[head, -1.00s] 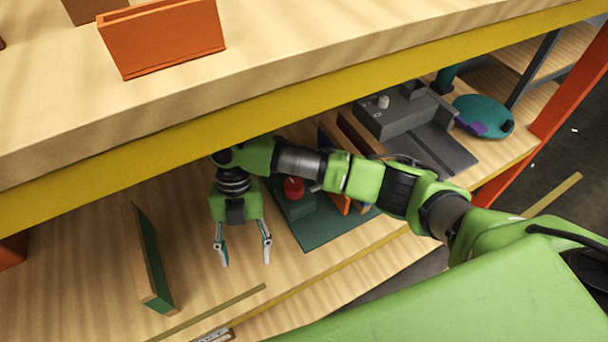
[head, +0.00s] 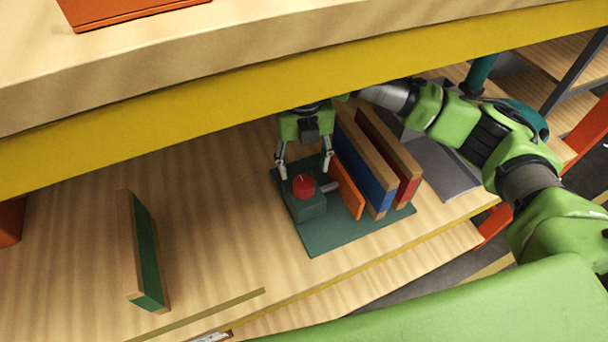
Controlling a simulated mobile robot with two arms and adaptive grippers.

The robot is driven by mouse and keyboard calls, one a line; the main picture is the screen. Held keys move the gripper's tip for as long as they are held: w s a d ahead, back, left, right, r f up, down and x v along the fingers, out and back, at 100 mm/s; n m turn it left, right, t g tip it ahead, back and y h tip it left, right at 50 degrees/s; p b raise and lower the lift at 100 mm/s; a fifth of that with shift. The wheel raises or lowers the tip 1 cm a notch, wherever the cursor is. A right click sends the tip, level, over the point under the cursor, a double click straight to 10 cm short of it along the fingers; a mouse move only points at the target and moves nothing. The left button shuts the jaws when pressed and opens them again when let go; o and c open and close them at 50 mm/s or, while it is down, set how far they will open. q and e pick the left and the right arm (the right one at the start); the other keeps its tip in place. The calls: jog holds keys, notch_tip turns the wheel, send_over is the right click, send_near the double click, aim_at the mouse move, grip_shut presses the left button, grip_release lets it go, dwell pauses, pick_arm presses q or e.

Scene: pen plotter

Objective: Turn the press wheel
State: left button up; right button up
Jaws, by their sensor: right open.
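A small red round knob (head: 303,184), which looks like the press wheel, sits on top of a green block (head: 308,208) on a dark green base plate (head: 340,236). A short grey rod (head: 330,187) sticks out beside the block towards an orange plate (head: 346,190). My right gripper (head: 305,172) is open and points down, its two fingers on either side of and just behind the knob in the picture. I cannot tell whether they touch it. My left gripper is not in view.
Blue (head: 362,165) and red (head: 392,160) wood-edged boards stand upright right of the orange plate. A green wood-edged board (head: 148,255) stands alone at left. The yellow-edged upper shelf (head: 200,130) overhangs the back. The lower shelf between is clear.

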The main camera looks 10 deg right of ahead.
aim_at(303, 182)
jog(key=shift+f, duration=2.75)
jog(key=shift+p, duration=0.3)
jog(key=c, duration=1.1)
